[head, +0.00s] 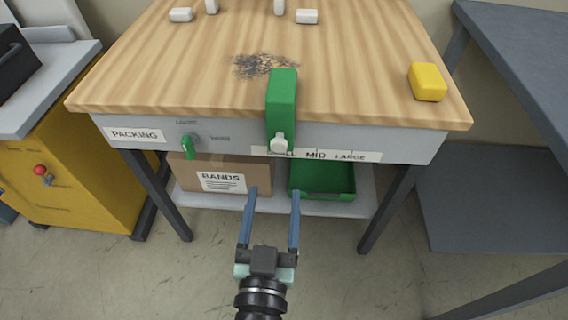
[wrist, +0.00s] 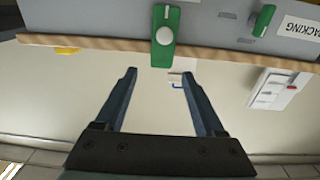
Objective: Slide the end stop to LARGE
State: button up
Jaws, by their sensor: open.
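The green end stop (head: 282,92) sits on the front edge of the wooden table and hangs over its grey front. A pale knob (head: 278,142) is on its lower front. The stop covers part of the word at the left end of the scale strip (head: 335,155); MID and LARGE show to its right. In the wrist view the end stop (wrist: 161,55) and its round knob (wrist: 165,35) are beyond the fingertips. My gripper (head: 274,191) is open and empty, in front of and below the knob, apart from it. It also shows in the wrist view (wrist: 158,74).
A green lever (head: 188,147) is on the table front, left of the stop. A yellow block (head: 427,82) and several white pieces (head: 306,16) are on the tabletop. A BANDS box (head: 220,177) and green tray (head: 322,193) are on the shelf below.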

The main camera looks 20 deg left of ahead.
aim_at(278, 147)
jog(key=x, duration=0.4)
jog(key=f+b+x, duration=0.1)
jog(key=x, duration=0.3)
jog(key=f+b+x, duration=0.1)
jog(key=x, duration=0.3)
jog(key=shift+a+f, duration=0.25)
jog(key=shift+a, duration=0.1)
grip_shut()
dwell(1.2)
